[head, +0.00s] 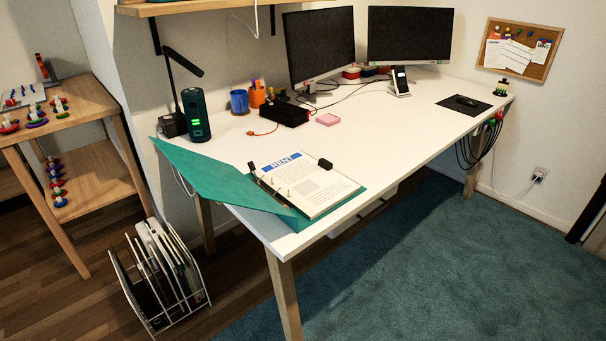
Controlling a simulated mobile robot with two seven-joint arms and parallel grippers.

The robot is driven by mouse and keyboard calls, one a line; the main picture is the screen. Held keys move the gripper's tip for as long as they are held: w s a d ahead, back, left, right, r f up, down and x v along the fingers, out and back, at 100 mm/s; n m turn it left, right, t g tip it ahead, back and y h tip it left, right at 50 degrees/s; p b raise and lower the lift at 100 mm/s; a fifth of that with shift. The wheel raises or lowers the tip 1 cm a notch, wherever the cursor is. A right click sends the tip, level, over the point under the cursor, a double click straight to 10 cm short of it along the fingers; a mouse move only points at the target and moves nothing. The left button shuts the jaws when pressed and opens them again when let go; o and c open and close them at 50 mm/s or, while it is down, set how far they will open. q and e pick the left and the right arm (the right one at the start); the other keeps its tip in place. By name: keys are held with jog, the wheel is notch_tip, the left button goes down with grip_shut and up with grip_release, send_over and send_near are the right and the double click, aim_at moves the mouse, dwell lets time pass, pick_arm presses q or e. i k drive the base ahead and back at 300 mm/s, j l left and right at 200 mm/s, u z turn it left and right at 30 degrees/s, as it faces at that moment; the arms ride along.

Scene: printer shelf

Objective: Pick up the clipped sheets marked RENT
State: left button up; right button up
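The sheets marked RENT (320,190) lie face up near the front left corner of the white desk. They are white with a blue header band reading RENT and lines of print. A small black clip-like block (325,163) sits at their upper right edge. The sheets rest on an open teal folder (215,178), whose cover leans out past the desk's left edge. Dark fittings show along the folder's spine, and I cannot tell whether they hold the sheets. Neither of my grippers is in view.
The desk top (395,130) is clear right of the sheets. Behind them stand a dark green cylinder (196,115), a blue cup (239,101), a black box (284,113) and pink notes (328,119). A wire file rack (160,280) stands on the floor at left.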

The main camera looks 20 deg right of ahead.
aim_at(313, 187)
jog(key=l+u, duration=0.3)
jog(key=u, duration=0.2)
jog(key=i+l+u, duration=0.1)
jog(key=l+u, duration=0.2)
jog(key=u, duration=0.2)
jog(key=l+u, duration=0.15)
jog(key=l, duration=0.3)
jog(key=k+l+u, duration=0.15)
jog(key=l, duration=0.3)
